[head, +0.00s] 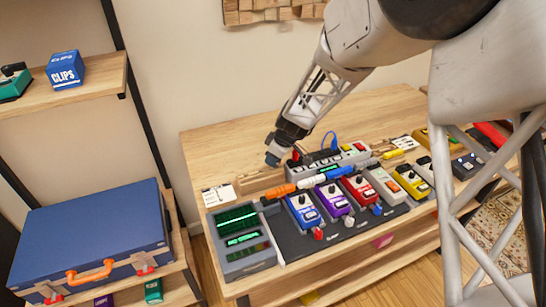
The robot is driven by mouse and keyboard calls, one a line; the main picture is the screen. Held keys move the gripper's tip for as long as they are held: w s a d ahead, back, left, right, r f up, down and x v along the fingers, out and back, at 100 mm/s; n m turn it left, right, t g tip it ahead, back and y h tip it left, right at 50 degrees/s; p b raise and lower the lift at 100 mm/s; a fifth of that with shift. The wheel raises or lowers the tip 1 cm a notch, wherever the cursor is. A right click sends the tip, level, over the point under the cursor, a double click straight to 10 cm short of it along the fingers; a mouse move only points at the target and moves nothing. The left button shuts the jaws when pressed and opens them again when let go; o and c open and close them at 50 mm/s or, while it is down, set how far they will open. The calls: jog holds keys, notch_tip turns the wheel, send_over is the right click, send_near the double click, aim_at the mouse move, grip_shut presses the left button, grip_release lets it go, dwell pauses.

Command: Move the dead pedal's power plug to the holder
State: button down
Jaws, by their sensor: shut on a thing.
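My gripper (274,152) hangs over the back left of the bench, just left of the power strip (352,158). It is shut on a small blue-grey piece at its tip, which looks like a plug; its shape is hard to make out. The power strip carries dark plugs, a blue cord loop (329,137) and a red piece near my gripper. A row of pedals stands in front on a dark board: blue (302,211), purple (334,200), red (361,190), white and yellow. I cannot tell which pedal is dead. A wooden strip (258,182) below my gripper may be the holder.
Orange (278,191), white and blue (340,172) pieces lie end to end behind the pedals. A grey device with green screens (241,239) stands at the front left, a white card (218,195) behind it. The bench's back left (225,150) is clear. A blue case (90,235) is on the left shelf.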

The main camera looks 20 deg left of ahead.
jog(key=shift+f, duration=0.4)
dwell(1.5)
jog(key=shift+c, duration=2.4)
grip_release()
jog(key=shift+r, duration=0.15)
jog(key=shift+r, duration=3.35)
